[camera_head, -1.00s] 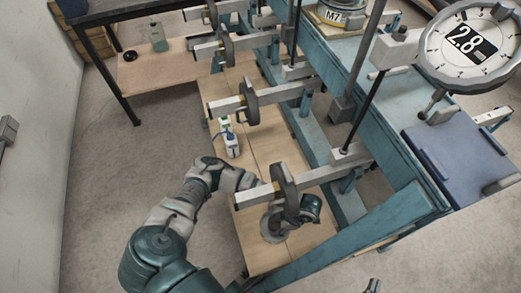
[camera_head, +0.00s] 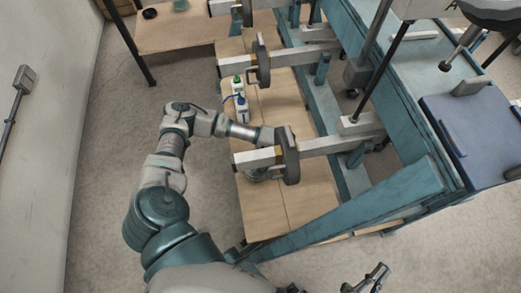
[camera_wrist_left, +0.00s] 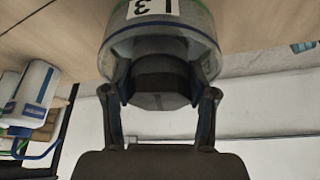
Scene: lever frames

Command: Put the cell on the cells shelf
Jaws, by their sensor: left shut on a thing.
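In the left wrist view my left gripper (camera_wrist_left: 162,88) is shut on the cell (camera_wrist_left: 160,42), a clear round pot with a dark lower part, green and blue bands and a white number label partly cut off by the frame. In the head view my left arm reaches in from the left to the nearest lever frame. There the cell (camera_head: 256,175) shows only as a grey round piece below the lever's end; the weight and beam hide my left gripper. My right gripper (camera_head: 370,279) is at the bottom edge, small and partly cut off, with no object visible in it. I cannot tell which surface is the cells shelf.
A low wooden board (camera_head: 290,205) runs under the lever beams (camera_head: 320,146) with their dark weights. White bottles (camera_head: 241,105) with blue and green parts stand on it near my forearm. A blue-green bench (camera_head: 400,100) stands right; a wooden shelf (camera_head: 165,35) is at the upper left.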

